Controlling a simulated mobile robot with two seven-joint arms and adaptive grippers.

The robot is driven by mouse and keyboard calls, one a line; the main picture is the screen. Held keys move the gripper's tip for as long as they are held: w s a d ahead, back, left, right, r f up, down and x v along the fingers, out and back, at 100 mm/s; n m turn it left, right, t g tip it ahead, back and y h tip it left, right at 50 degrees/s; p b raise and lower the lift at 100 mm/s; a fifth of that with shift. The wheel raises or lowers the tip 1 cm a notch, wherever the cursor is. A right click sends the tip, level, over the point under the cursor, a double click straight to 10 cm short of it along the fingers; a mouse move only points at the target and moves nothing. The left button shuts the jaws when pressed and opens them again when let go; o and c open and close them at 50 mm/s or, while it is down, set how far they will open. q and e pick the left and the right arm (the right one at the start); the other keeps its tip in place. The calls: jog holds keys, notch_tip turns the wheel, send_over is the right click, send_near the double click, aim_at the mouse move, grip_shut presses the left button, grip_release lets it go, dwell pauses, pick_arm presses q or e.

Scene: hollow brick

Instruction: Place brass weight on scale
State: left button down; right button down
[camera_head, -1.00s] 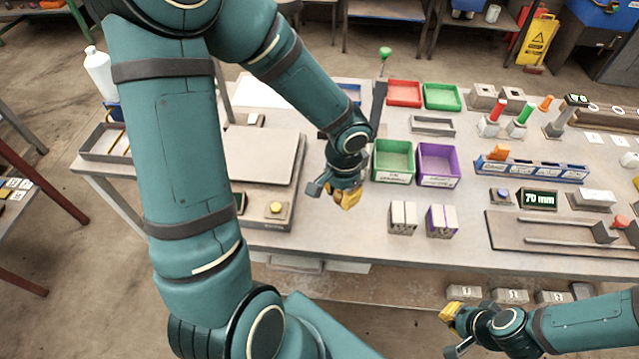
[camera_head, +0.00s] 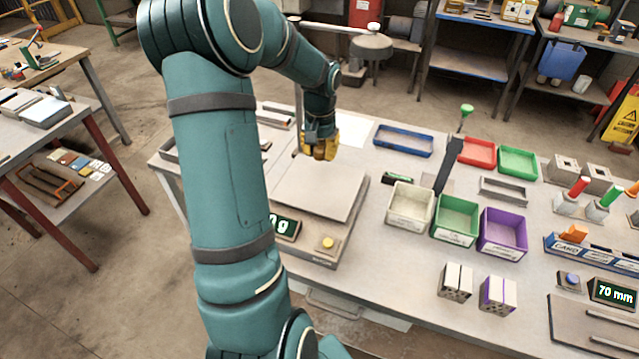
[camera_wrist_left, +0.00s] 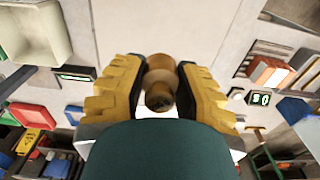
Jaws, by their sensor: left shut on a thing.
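My left gripper (camera_head: 318,148) is above the back edge of the scale's plate. It is shut on the brass weight (camera_wrist_left: 159,92), which shows between the yellow fingers in the left wrist view, with the gripper there (camera_wrist_left: 160,80). In the head view the fingers mostly hide the weight. The scale (camera_head: 325,188) has a flat grey plate, a yellow button and a display ending in "0 g", partly hidden by my left arm. Its bare plate fills the upper middle of the left wrist view (camera_wrist_left: 160,25). My right gripper is out of view.
White (camera_head: 409,206), green (camera_head: 456,217) and purple (camera_head: 502,232) bins stand right of the scale. A dark upright post with a green knob (camera_head: 467,110) rises behind them. A blue tray (camera_head: 403,140) lies at the back. The scale's plate is clear.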

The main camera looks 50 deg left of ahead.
aim_at(319, 184)
pick_arm(q)
notch_tip(319, 184, down, 10)
jog(key=shift+a+r+b, duration=0.1)
jog(key=shift+b, duration=0.65)
jog(key=c, duration=0.7)
grip_release()
jog(key=shift+c, duration=0.2)
jog(key=shift+r, duration=0.1)
notch_tip(319, 184, up, 12)
jog(key=shift+f+p, duration=0.1)
jog(key=shift+p, duration=0.8)
